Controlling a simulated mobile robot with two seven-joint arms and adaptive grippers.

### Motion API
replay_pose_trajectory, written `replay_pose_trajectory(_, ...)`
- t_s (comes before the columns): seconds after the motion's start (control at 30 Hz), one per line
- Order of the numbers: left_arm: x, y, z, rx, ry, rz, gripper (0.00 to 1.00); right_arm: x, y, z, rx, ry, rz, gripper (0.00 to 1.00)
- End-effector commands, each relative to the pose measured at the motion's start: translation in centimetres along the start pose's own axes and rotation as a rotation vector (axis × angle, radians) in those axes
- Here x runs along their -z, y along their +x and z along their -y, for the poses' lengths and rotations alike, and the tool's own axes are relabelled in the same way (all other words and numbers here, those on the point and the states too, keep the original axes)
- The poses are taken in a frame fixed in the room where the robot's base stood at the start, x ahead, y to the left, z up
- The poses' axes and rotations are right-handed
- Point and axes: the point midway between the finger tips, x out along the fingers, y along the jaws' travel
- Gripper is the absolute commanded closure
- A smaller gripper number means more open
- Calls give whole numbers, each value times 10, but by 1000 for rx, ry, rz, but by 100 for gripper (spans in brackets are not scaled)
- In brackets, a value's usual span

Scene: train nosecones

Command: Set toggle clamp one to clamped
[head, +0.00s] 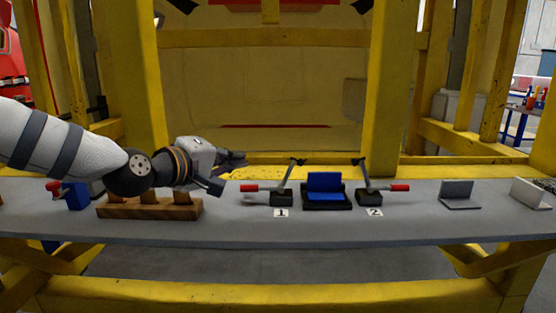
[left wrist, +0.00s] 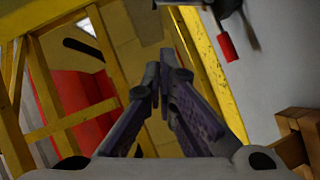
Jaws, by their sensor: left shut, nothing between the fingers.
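Toggle clamp one (head: 283,198) stands on the grey bench behind the label "1". Its red-tipped handle (head: 249,188) lies flat, pointing left, and its dark arm rises steeply with its tip up to the right. The red grip also shows at the upper right of the left wrist view (left wrist: 226,47). My left gripper (head: 228,172) is just left of the handle and slightly above it, apart from it. Its fingers (left wrist: 160,75) are shut and empty. My right gripper is not in view.
A blue block (head: 325,185) sits in a black holder right of clamp one. Toggle clamp two (head: 368,198) stands beyond it. A wooden block (head: 150,210) lies below my left arm. Metal angle brackets (head: 458,197) stand at right. Yellow posts (head: 395,90) rise behind the bench.

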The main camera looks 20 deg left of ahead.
Motion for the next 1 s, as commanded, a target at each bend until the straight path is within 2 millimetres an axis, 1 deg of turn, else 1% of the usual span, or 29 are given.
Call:
replay_pose_trajectory(0.07, -1, 11, 6, 8, 0, 3, 100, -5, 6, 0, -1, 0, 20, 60)
replay_pose_trajectory(0.2, -3, 41, 11, 15, -1, 5, 100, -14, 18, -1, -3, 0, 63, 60)
replay_pose_trajectory(0.5, -4, 105, 10, 11, 0, 5, 100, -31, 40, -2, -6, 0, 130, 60)
replay_pose_trajectory(0.6, -17, 114, 4, 6, 3, 5, 100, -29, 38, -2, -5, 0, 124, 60)
replay_pose_trajectory(0.73, -26, 123, 2, 3, 2, 2, 100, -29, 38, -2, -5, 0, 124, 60)
replay_pose_trajectory(1.0, -29, 126, 1, 1, 0, 0, 100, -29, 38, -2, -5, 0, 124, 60)
